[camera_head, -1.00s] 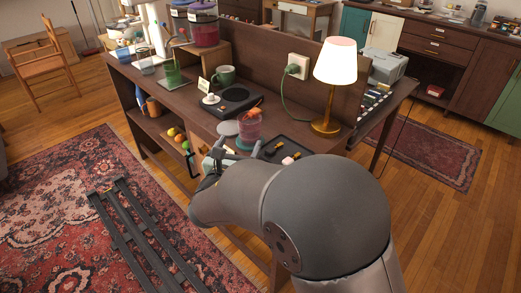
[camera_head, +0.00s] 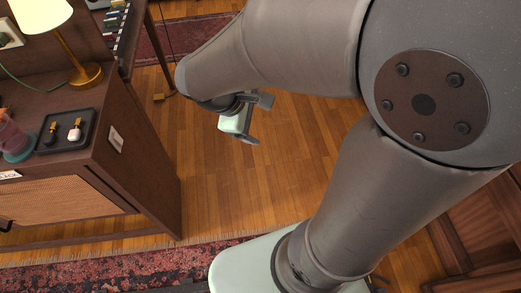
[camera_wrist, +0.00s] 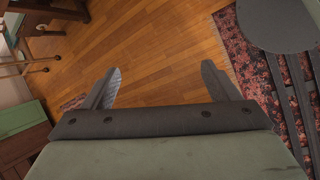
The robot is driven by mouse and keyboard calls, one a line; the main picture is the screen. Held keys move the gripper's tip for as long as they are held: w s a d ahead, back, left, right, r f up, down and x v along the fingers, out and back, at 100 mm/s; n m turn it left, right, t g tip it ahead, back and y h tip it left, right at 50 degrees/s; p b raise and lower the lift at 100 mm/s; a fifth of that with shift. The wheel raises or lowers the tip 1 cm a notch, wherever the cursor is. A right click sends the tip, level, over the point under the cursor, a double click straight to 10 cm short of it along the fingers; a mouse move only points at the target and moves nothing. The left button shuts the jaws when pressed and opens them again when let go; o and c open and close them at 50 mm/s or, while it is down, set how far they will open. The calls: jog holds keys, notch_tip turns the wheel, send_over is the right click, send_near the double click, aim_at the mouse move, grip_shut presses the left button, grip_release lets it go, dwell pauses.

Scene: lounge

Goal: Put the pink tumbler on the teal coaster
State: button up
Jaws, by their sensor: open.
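The pink tumbler (camera_head: 11,136) is at the left edge of the head view and partly cut off by the frame. Its base appears to be on the teal coaster (camera_head: 20,156), whose rim shows below it on the desk. My gripper (camera_head: 257,120) is open and empty, well to the right of the desk and over the wood floor. In the wrist view the spread fingers of my gripper (camera_wrist: 161,75) have only floor between them. Neither tumbler nor coaster shows in the wrist view.
A dark tray (camera_head: 84,144) with small stoppers sits beside the coaster at the desk's (camera_head: 120,95) right end. A lit lamp (camera_head: 88,78) stands behind it. Open floor (camera_head: 200,190) lies right of the desk. The wrist view shows a patterned rug (camera_wrist: 243,45).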

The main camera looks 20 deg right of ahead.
jog(key=s+d+f+m+g+y, duration=0.1)
jog(key=s+m+y, duration=0.5)
jog(key=s+m, duration=0.3)
jog(key=shift+s+f+m+g, duration=0.3)
jog(key=shift+m+g, duration=0.1)
jog(key=shift+m, duration=0.5)
